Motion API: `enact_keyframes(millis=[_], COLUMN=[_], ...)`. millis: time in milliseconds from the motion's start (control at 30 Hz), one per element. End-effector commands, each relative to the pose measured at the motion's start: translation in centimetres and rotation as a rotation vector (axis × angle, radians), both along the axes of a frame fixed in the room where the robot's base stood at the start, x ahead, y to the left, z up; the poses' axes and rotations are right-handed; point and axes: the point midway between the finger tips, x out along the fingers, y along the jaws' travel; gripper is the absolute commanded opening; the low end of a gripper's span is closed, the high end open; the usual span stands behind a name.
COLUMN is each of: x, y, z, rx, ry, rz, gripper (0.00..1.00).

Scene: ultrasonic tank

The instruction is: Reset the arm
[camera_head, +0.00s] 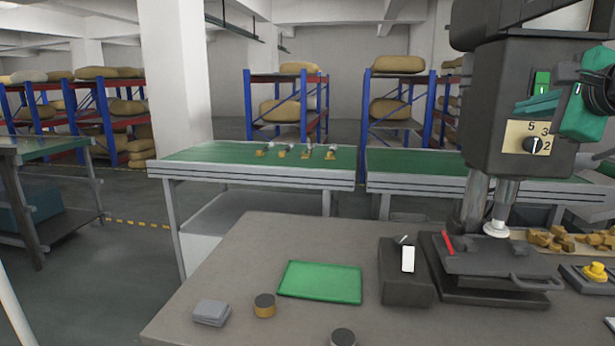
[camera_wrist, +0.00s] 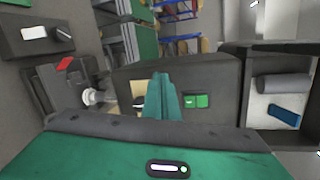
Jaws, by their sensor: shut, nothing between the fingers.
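My gripper (camera_head: 520,107) is at the upper right in the head view, in front of the dark machine head (camera_head: 492,140). In the wrist view my teal fingers (camera_wrist: 162,82) are together and empty, close to the machine's front. A dial (camera_head: 533,145) on a pale plate sits just below the fingers in the head view. A green switch (camera_head: 541,82) is above them; it also shows beside the fingers in the wrist view (camera_wrist: 195,101). I cannot tell whether the fingers touch the machine.
On the grey table (camera_head: 235,255) are a green mat (camera_head: 320,282), a dark box (camera_head: 405,285), small cylinders (camera_head: 264,305) and grey plates (camera_head: 211,312). A yellow button (camera_head: 596,270) is at right. Green-topped benches (camera_head: 225,155) stand behind. The space above the mat is clear.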

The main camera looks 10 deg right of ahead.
Motion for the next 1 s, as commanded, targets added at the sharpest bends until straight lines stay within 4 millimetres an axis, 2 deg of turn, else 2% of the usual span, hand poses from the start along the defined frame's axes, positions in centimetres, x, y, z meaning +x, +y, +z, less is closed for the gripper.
enact_keyframes(millis=[33,100,267,400,500,600,733,833,1000], x=[-0.2,-0.7,-3.6,-7.9,-11.6,-15.4,-19.1,-20.8,-21.5], y=[0.5,1.4,3.0,4.3,5.3,6.5,7.9,8.6,8.8], z=[-3.3,-7.8,-17.8,-25.8,-30.7,-34.4,-37.3,-38.3,-38.7], rx=[-0.092,-0.225,-0.483,-0.645,-0.718,-0.756,-0.768,-0.768,-0.769], ry=[0.107,0.258,0.594,0.861,1.018,1.128,1.197,1.214,1.218], rz=[0.022,0.081,0.275,0.515,0.723,0.932,1.149,1.248,1.295], gripper=[0.00,0.00,0.00,0.00,0.00,0.00,0.00,0.00,0.00])
